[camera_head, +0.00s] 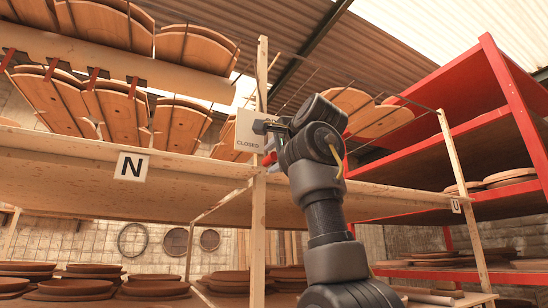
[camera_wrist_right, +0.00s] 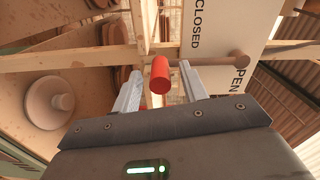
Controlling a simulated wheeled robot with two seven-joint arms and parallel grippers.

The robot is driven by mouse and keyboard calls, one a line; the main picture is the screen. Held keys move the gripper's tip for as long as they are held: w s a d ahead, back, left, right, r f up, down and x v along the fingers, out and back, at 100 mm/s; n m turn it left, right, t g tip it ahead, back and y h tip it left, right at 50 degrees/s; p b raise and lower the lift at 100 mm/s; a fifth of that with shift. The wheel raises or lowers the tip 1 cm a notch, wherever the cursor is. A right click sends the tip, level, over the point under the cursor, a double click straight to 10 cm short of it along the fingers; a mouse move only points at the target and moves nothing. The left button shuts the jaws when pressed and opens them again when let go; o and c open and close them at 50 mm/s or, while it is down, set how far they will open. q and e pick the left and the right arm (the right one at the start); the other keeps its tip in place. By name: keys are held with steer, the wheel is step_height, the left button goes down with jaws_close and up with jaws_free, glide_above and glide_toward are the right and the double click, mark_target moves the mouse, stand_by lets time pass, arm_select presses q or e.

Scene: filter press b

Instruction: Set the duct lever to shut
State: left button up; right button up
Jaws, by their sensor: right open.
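A white panel (camera_head: 243,128) marked CLOSED is fixed at the wooden post in the head view. In the right wrist view the panel (camera_wrist_right: 226,28) shows CLOSED and part of OPEN. The duct lever has a red handle (camera_wrist_right: 160,75) and a brown bar (camera_wrist_right: 215,61) running right across the panel's edge to a round end. My right gripper (camera_wrist_right: 161,72) is open, with one finger on each side of the red handle; I cannot tell whether either touches it. In the head view my right gripper (camera_head: 270,128) is beside the panel and partly hides the lever. My left gripper is out of view.
A wooden shelf (camera_head: 75,165) with an N label (camera_head: 131,167) runs behind the arm. A wooden post (camera_head: 259,225) stands close by the gripper. A red rack (camera_head: 520,90) stands at the right. Stacked round boards (camera_head: 75,288) lie below.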

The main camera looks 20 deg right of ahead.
steer(key=shift+s+f+b, duration=0.1)
steer(key=shift+s+b, duration=0.2)
steer(key=shift+s, duration=0.1)
steer(key=s+b, duration=0.4)
steer(key=s, duration=0.6)
steer(key=shift+d, duration=0.15)
